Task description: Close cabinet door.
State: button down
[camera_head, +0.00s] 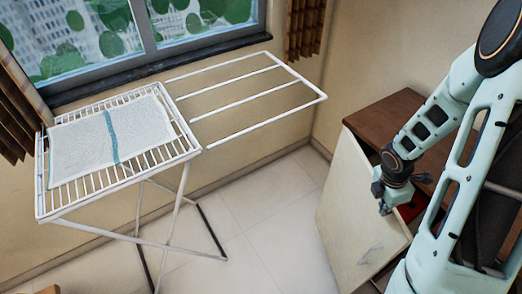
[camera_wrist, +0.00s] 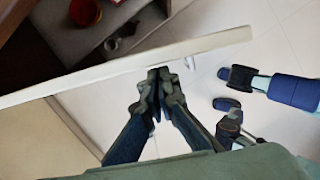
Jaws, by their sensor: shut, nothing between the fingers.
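The cabinet (camera_head: 392,108) stands at the right in the head view, with a brown top. Its cream door (camera_head: 352,205) stands open, with a small pale handle (camera_head: 371,253) low on the face turned to the camera. My gripper (camera_head: 384,208) is shut and empty beside the door's upper edge. In the wrist view, the closed fingertips (camera_wrist: 160,75) overlap the long pale door edge (camera_wrist: 90,75). I cannot tell whether they touch it. The cabinet interior (camera_wrist: 130,35) shows beyond the edge at the upper left. My arm hides part of the cabinet.
A red item (camera_head: 410,209) is inside the cabinet; a red round pot (camera_wrist: 85,11) shows in the wrist view. A white drying rack (camera_head: 195,150) with a towel (camera_head: 85,138) stands at the left under the window. Tiled floor (camera_head: 265,215) is clear between rack and door.

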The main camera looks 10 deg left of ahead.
jog(key=w+d+n+p, duration=0.3)
jog(key=w+d+p, duration=0.1)
jog(key=d, duration=0.4)
jog(key=shift+w+d+t+p, duration=0.2)
jog(key=shift+d+t+p, duration=0.1)
jog(key=shift+t+p, duration=0.15)
